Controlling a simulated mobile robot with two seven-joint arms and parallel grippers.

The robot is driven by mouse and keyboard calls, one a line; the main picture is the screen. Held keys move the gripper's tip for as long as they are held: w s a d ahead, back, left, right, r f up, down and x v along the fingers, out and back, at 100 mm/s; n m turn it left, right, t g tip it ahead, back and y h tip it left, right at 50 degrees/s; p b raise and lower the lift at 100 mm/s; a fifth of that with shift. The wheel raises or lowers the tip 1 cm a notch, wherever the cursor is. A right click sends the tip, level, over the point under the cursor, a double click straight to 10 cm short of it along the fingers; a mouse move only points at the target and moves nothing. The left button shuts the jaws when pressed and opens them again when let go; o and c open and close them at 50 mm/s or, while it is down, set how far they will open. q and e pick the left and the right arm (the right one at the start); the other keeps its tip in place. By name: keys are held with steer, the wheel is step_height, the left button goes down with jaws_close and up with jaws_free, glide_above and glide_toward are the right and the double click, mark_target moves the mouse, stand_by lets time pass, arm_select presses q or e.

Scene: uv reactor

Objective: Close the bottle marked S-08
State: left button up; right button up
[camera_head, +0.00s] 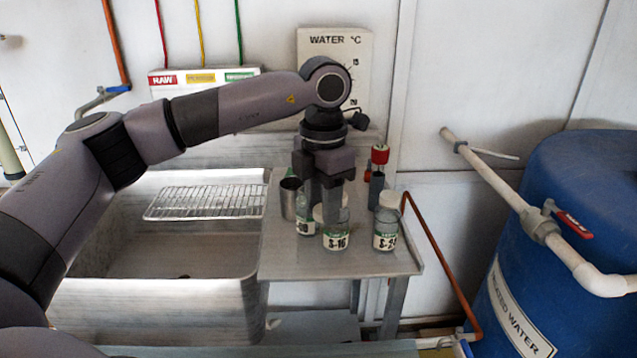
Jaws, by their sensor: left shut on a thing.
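My left gripper (321,208) points straight down over the side table (285,262). Its fingers are shut on a small white thing that looks like a cap (319,213), mostly hidden between them. A clear bottle (305,226) stands just left of the fingers; its label is partly covered and only its last part, like "08", shows. A bottle marked S-16 (336,240) stands in front of the fingers, its top hidden by them. I cannot tell whether the white cap touches either bottle. My right gripper is out of view.
A bottle with a white cap (386,228), label like S-2 something, stands at right. A metal cup (289,198) and a red-topped item (379,155) are behind. Left is a basin (160,295) with a wire rack (205,202); right, a blue barrel (590,190). The table's front is clear.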

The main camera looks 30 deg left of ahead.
arm_select(q)
steer(key=s+d+f+m, duration=0.2)
steer(key=f+m, duration=0.3)
steer(key=m, duration=1)
steer(key=s+d+f+m, duration=0.3)
steer(key=s+f+m, duration=0.2)
steer(key=m, duration=1.1)
steer(key=shift+s+f, duration=0.15)
steer(key=shift+f, duration=0.45)
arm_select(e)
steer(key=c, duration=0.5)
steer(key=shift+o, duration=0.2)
arm_select(q)
steer(key=shift+s, duration=0.2)
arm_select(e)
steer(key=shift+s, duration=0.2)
